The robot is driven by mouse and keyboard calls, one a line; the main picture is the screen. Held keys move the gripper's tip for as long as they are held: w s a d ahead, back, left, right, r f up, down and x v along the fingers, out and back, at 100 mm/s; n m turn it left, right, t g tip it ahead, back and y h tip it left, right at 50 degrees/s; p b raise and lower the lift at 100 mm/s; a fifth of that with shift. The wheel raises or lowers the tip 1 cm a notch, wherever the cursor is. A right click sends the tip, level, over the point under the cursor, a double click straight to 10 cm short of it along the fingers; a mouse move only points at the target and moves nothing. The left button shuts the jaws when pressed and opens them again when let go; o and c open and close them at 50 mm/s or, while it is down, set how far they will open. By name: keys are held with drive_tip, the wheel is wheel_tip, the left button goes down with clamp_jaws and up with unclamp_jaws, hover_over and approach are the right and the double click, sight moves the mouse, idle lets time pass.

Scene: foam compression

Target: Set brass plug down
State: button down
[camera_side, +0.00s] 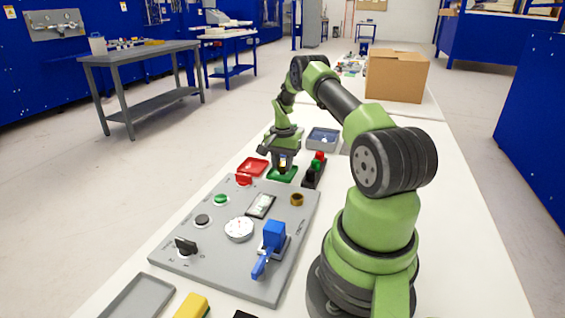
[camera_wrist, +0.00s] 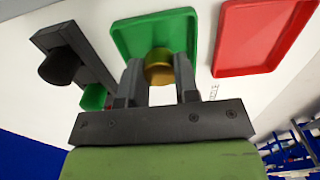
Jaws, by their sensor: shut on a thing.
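The brass plug (camera_wrist: 158,74) is a short gold cylinder between the two fingers of my gripper (camera_wrist: 158,82) in the wrist view. My gripper is shut on it. In the side view my gripper (camera_side: 282,164) points down over the green tray (camera_side: 283,176), and the plug shows only as a small spot between the dark fingers. The green tray also fills the upper middle of the wrist view (camera_wrist: 128,38). I cannot tell whether the plug touches the tray floor.
A red tray (camera_side: 252,167) lies left of the green one. A black block with red and green caps (camera_side: 312,176) stands close on the right. A grey-blue bin (camera_side: 323,138) is behind. The grey control panel (camera_side: 210,260) with knobs and a blue-handled lever (camera_side: 269,246) lies in front.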

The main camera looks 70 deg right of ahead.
drive_tip(key=shift+f, duration=0.1)
drive_tip(key=c, duration=0.9)
unclamp_jaws()
drive_tip(key=shift+o, duration=0.2)
